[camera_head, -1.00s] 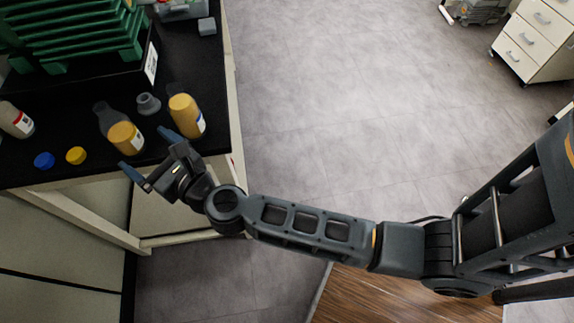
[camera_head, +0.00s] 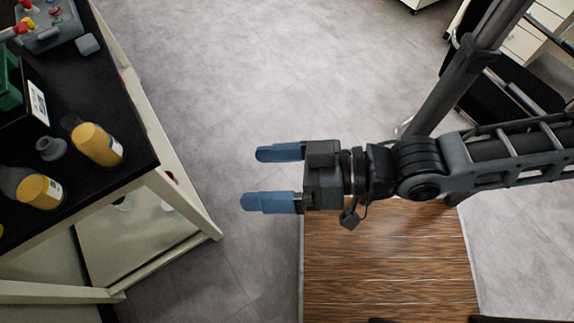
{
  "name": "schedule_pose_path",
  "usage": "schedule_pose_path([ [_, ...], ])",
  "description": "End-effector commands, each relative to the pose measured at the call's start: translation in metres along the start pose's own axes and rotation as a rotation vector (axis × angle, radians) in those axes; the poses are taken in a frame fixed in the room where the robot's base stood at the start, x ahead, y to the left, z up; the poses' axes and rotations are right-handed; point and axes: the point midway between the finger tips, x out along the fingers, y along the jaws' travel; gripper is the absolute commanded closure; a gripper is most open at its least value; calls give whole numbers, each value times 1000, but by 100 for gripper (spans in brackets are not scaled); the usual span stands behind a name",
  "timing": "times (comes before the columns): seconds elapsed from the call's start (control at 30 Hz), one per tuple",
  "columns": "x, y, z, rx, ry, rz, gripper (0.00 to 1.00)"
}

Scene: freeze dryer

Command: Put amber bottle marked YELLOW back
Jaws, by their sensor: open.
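Two amber bottles stand on the black bench top at the left. One bottle (camera_head: 97,144) is near the bench's right edge and shows a white and blue label. The other bottle (camera_head: 40,191) is nearer the front edge and shows part of a white label. I cannot read the label writing, so I cannot tell which is marked YELLOW. My gripper (camera_head: 272,177) is open and empty, with its blue fingers pointing left. It is over the floor, to the right of the bench and apart from both bottles.
A grey stopper-like piece (camera_head: 51,148) stands on the bench beside the bottles. A dark rack box (camera_head: 22,110) and a grey device (camera_head: 50,26) are farther back. The bench edge (camera_head: 150,150) is between bottles and gripper. The grey floor (camera_head: 230,80) is clear.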

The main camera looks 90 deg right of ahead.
Motion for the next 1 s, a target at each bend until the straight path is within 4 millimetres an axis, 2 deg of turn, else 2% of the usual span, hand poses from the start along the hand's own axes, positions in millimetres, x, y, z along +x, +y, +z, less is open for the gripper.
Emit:
schedule_pose_path([
  [0.03, -13, -3, -4, -104, -24, 8, 5],
  [0.1, -25, -7, -8, -229, -49, 8, 5],
  [0.27, -37, -11, -12, -375, -77, 8, 5],
  [1.0, -37, -11, -13, -388, -78, 6, 5],
])
